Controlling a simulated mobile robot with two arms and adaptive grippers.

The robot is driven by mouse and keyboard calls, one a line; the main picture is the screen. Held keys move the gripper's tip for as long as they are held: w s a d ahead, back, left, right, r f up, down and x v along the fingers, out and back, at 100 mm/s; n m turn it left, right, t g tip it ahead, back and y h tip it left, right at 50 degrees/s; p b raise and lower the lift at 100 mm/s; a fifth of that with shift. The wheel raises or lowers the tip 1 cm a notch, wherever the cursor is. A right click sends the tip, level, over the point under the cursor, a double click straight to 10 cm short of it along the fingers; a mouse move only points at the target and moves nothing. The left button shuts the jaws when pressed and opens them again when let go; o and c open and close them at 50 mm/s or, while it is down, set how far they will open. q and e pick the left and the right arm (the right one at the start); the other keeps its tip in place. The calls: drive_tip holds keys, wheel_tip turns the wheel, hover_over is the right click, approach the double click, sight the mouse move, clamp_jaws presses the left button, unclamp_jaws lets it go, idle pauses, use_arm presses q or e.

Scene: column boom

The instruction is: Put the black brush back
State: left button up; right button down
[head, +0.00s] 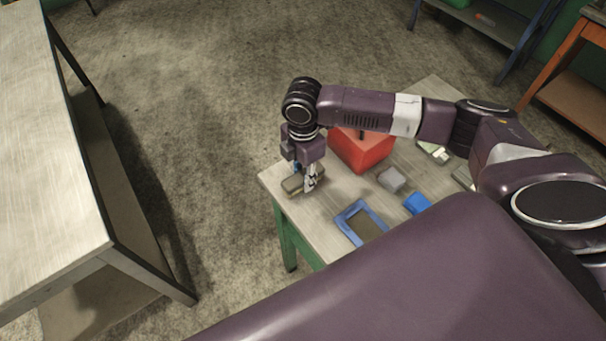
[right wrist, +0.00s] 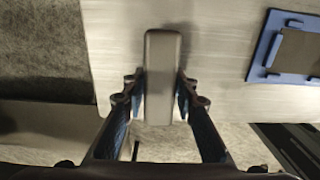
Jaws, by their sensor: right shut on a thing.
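The brush (head: 292,185) is a dark grey, rounded block at the near-left corner of the small table. It looks more grey than black here. My right gripper (head: 309,181) points down over that corner and is shut on it. In the right wrist view the brush (right wrist: 162,72) lies lengthwise between the fingers of my right gripper (right wrist: 160,98). I cannot tell whether the brush touches the tabletop. A blue-rimmed holder (head: 347,219) with a dark inside lies to the right, apart from it; it also shows in the right wrist view (right wrist: 262,48). My left gripper is not in view.
On the small table (head: 325,204) stand a red box (head: 366,152) behind my arm, a grey block (head: 391,179) and a blue block (head: 416,203). A long bench (head: 50,170) stands at the left, with open floor between. My arm crosses above the table.

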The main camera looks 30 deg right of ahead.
sight(302, 175)
drive_tip(key=shift+f, duration=0.1)
drive_tip(key=c, duration=1.5)
unclamp_jaws()
drive_tip(key=shift+c, duration=0.2)
wheel_tip(302, 175, up, 12)
drive_tip(key=b, duration=0.2)
drive_tip(key=shift+r, duration=0.2)
drive_tip(key=shift+a+f, duration=0.1)
